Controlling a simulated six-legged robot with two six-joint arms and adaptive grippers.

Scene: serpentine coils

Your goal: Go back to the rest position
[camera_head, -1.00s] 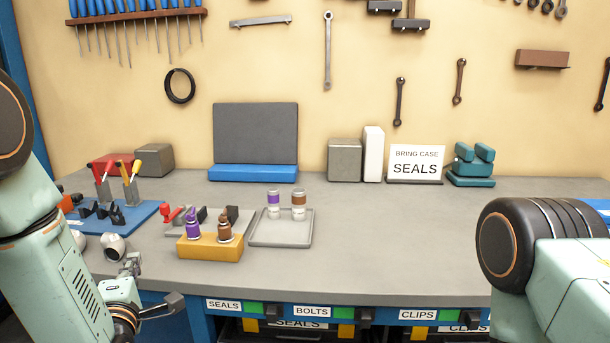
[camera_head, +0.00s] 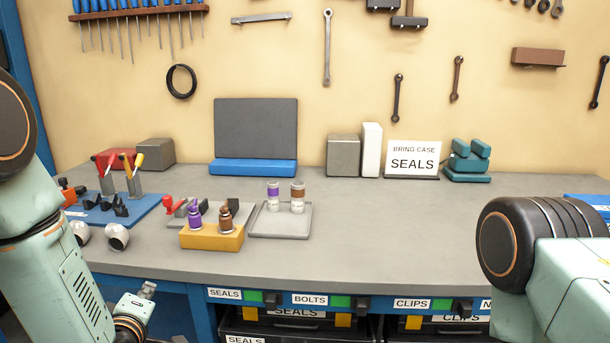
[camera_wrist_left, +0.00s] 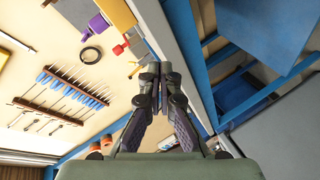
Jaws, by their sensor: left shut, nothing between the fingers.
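My left gripper (camera_wrist_left: 160,72) is shut and empty in the left wrist view, its two fingers together near the bench's edge. In the head view only a little of the left gripper (camera_head: 147,290) shows at the bottom left, in front of the bench and below its top. It touches no object that I can see. My right arm shows at the right edge of the head view, but its gripper is out of view.
The grey workbench (camera_head: 350,245) carries a yellow block (camera_head: 211,238) with purple and brown bottles, a grey tray (camera_head: 283,232) with two vials, and a blue mat (camera_head: 145,204). Labelled bins (camera_head: 295,312) sit under the front edge. The bench's middle right is clear.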

